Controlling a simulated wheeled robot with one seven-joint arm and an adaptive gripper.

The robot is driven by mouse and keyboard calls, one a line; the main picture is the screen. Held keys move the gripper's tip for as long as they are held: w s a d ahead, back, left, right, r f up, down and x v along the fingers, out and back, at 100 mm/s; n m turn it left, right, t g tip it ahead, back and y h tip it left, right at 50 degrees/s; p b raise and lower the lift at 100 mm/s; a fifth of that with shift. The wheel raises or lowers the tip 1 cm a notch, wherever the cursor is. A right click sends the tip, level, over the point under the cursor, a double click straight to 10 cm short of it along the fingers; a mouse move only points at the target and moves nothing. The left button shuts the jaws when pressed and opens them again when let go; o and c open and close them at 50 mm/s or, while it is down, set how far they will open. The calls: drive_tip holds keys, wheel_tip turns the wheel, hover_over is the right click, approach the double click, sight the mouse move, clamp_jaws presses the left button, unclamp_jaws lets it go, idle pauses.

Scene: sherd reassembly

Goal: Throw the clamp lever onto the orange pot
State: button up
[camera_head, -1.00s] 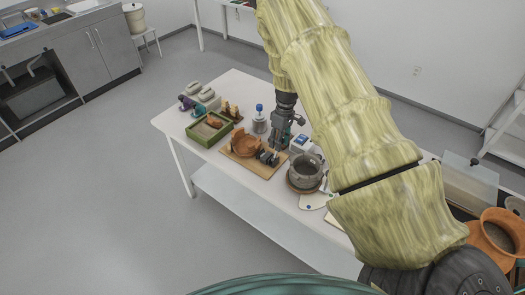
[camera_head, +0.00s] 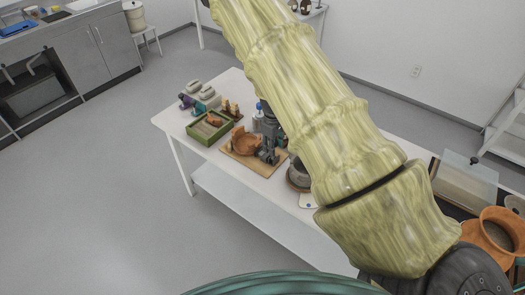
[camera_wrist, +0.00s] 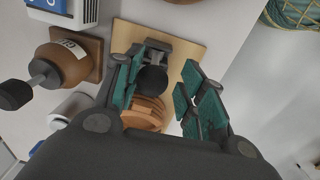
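The orange pot (camera_head: 243,145), with a broken, uneven rim, sits on a wooden board (camera_head: 232,154); part of it also shows in the wrist view (camera_wrist: 150,112), mostly behind my gripper. The dark clamp (camera_head: 271,157) stands at the board's right side, beside the pot. In the wrist view its round black knob (camera_wrist: 152,79) and grey body (camera_wrist: 151,47) show near the left finger. My gripper (camera_wrist: 160,76) is open, its teal-padded fingers apart on either side of the knob. In the head view my gripper (camera_head: 268,132) is directly above the clamp. I cannot tell whether a finger touches it.
A green-rimmed tray (camera_head: 208,128) with sherds lies left of the board. A brown glue bottle (camera_wrist: 68,62) stands close to the board in the wrist view. A grey pot (camera_head: 299,174) is to the right, partly hidden by my arm. The table's front edge is near.

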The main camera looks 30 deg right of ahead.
drive_tip(key=shift+s+a+f+t+h+b, duration=0.15)
drive_tip(key=shift+s+a+f+h+b, duration=0.25)
drive_tip(key=shift+a, duration=0.4)
drive_tip(key=shift+s+a+f+t+h+b, duration=0.25)
drive_tip(key=shift+a+f+h+b, duration=0.25)
drive_tip(key=shift+a, duration=0.3)
drive_tip(key=shift+s+a+f+t+h+b, duration=0.1)
drive_tip(key=shift+s+a+f+h+b, duration=0.3)
drive_tip(key=shift+a, duration=0.4)
drive_tip(key=shift+p+v, duration=1.8)
drive_tip(key=shift+v, duration=1)
